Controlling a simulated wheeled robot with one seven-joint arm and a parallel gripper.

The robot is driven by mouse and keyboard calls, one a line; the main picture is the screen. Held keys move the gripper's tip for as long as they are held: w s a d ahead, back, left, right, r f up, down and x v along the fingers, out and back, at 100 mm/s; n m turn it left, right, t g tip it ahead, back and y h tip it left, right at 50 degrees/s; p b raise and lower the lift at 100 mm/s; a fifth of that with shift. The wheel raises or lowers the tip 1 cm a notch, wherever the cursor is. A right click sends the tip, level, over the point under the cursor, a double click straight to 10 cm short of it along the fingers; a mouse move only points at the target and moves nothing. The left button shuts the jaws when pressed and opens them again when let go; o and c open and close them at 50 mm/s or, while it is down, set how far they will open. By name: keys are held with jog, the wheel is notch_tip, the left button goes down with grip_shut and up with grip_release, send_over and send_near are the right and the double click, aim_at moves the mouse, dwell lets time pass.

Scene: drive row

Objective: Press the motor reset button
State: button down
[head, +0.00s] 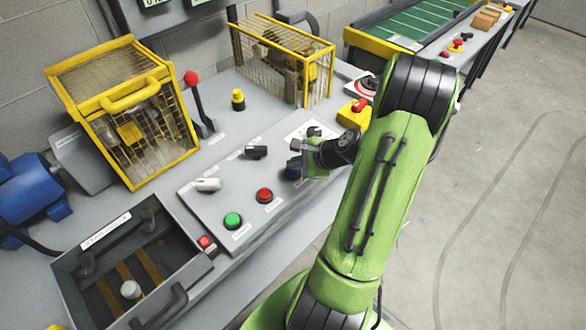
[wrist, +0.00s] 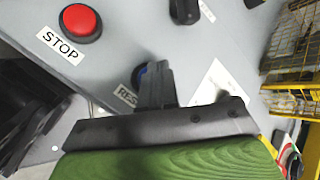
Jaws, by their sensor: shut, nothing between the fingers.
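The blue reset button (head: 292,169) sits on the sloped grey control panel, to the right of the red button. In the wrist view, a sliver of the blue button (wrist: 138,73) shows beside my fingers, with a label reading "RES" partly covered. My gripper (head: 306,163) is shut and empty, right at the blue button. In the wrist view my closed fingers (wrist: 155,82) hide most of the button. I cannot tell whether the fingertips touch it or whether it is pushed in.
Yellow cages (head: 125,110) and a red-knobbed lever (head: 195,95) stand behind. An open tray (head: 178,278) is at front left. Floor at right is clear.

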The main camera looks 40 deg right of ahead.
aim_at(295, 172)
jog(key=shift+f, duration=0.45)
jog(key=shift+r+p, duration=0.4)
jog(key=shift+r, duration=0.15)
notch_tip(295, 172, up, 6)
jog(key=p, duration=0.5)
jog(key=shift+p, duration=0.3)
dwell(0.5)
